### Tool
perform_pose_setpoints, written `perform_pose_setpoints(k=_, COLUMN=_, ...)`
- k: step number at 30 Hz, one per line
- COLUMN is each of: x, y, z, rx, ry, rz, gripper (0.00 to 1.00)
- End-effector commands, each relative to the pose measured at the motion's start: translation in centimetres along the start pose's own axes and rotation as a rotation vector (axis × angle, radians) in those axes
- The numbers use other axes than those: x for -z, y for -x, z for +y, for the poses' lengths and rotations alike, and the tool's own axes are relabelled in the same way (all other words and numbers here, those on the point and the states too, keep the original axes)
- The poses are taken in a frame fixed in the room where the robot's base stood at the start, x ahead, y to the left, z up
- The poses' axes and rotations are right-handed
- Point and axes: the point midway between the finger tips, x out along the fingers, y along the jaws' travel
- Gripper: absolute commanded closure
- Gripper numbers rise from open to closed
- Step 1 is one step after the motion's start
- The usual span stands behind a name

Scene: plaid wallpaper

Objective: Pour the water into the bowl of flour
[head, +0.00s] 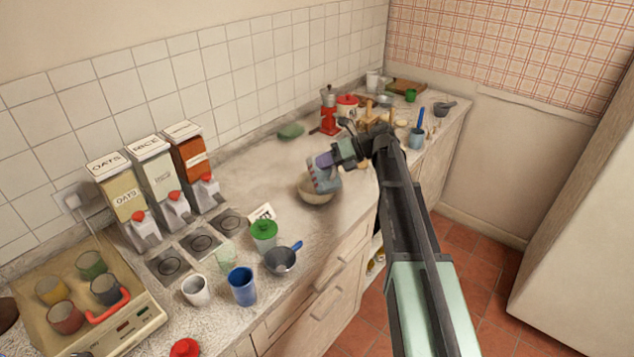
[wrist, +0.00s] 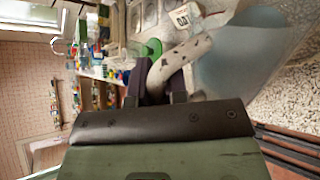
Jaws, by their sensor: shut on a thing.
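A jug (head: 325,180) with a bluish body is in my gripper (head: 336,157) in the head view, over the counter. It looks tilted. I cannot make out the flour or any stream of water. In the wrist view my gripper (wrist: 162,82) is shut on the pale speckled jug handle (wrist: 186,52). The translucent blue jug body (wrist: 235,60) fills the upper right there.
Dispensers (head: 160,180) line the wall. A red coffee maker (head: 329,112) and several kitchen items crowd the far counter.

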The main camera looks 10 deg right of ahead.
Motion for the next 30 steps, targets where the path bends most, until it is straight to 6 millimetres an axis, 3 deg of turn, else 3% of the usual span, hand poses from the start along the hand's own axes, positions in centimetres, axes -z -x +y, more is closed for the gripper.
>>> perform_pose_setpoints(k=30, x=-0.35, y=-0.10, z=-0.14, rx=0.000, ry=-0.032, rz=0.021, gripper=1.00)
